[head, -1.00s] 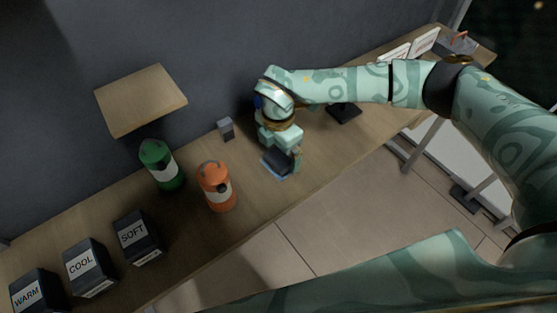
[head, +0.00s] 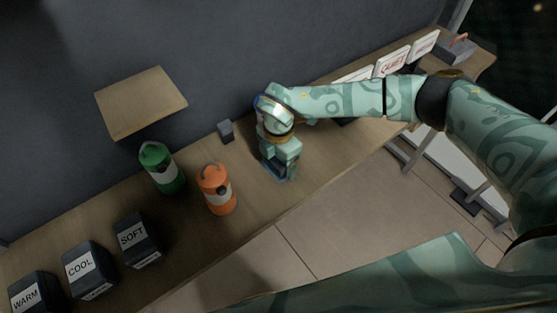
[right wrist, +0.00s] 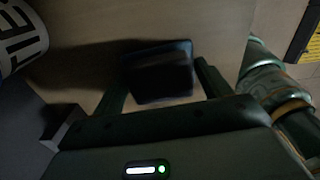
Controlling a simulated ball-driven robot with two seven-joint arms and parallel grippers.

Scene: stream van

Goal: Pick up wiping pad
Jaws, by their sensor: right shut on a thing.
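The wiping pad is a small dark block with a blue lower edge (head: 270,172). It is on the wooden counter, right of the orange canister, and is partly hidden by my right gripper (head: 279,170). My right gripper points down over the pad and is shut on it. In the right wrist view the dark wiping pad (right wrist: 158,75) sits between the two fingers, close to the wood surface. My left gripper is not in view.
An orange canister (head: 216,188) and a green canister (head: 161,168) stand to the left. A small grey block (head: 225,131) stands near the wall. Dark boxes labelled SOFT (head: 139,240), COOL (head: 90,268) and WARM (head: 38,292) line the lower left. White cards (head: 392,62) stand at the back right.

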